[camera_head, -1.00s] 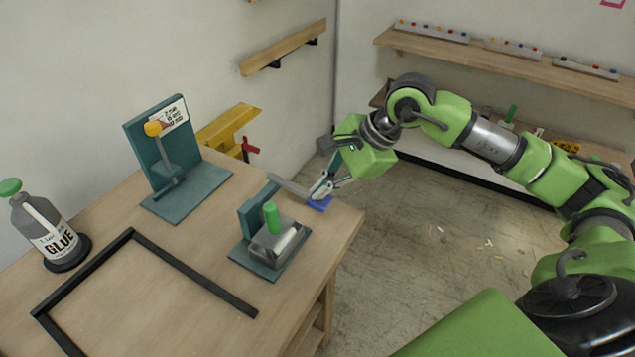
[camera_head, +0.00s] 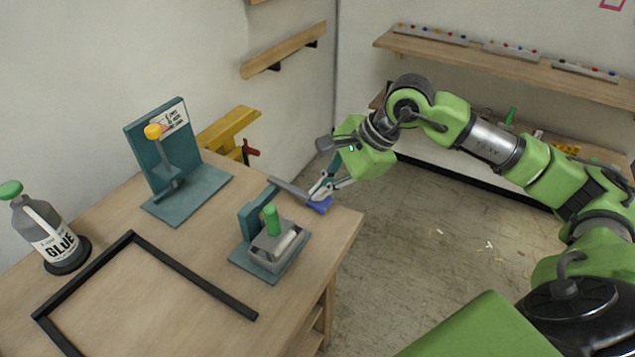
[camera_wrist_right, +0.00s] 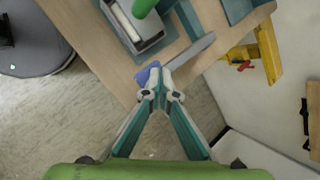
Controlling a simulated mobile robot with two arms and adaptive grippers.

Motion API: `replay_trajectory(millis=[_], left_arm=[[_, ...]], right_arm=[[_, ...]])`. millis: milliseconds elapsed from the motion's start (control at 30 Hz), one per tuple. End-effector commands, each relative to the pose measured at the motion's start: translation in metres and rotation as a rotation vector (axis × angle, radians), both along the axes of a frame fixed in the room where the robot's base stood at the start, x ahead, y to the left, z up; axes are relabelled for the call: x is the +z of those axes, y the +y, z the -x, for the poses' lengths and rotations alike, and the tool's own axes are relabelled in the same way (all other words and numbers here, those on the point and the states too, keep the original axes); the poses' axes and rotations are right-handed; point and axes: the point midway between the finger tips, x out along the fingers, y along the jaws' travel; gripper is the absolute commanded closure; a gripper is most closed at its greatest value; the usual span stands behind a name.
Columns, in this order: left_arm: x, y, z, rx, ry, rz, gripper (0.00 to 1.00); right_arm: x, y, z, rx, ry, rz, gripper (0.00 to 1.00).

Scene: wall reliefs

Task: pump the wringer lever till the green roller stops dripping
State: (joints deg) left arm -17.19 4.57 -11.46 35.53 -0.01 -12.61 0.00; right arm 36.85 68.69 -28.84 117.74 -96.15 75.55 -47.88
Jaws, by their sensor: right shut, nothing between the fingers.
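The wringer (camera_head: 262,268) has a teal base and back plate near the table's right corner. A green cylinder, apparently the green roller (camera_head: 271,220), stands upright over its grey tray (camera_head: 285,248); drips cannot be made out. The flat grey lever (camera_head: 292,190) reaches right from the back plate to a blue end (camera_head: 321,206). My right gripper (camera_head: 322,196) is shut and empty, its tips at the blue end. In the right wrist view the tips (camera_wrist_right: 158,94) sit against or just above this end (camera_wrist_right: 146,74); contact is unclear. My left gripper is not in view.
A teal stand with a yellow knob (camera_head: 153,131), a glue bottle (camera_head: 45,232) and a black frame (camera_head: 190,272) are on the table (camera_head: 130,295). A yellow bracket (camera_head: 228,130) is behind. Open floor lies right of the table.

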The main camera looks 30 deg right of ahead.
Motion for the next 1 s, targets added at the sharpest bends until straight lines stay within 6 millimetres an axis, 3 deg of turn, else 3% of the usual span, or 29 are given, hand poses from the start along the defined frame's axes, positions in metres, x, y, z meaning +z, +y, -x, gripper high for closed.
replay_trajectory(millis=[700, 1000], left_arm=[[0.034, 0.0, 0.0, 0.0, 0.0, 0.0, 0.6], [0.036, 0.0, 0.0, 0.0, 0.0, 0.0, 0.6]], right_arm=[[0.045, 0.006, -0.01, 0.001, -0.001, -0.001, 1.0], [0.048, 0.007, -0.012, 0.0, 0.0, 0.0, 1.0]])
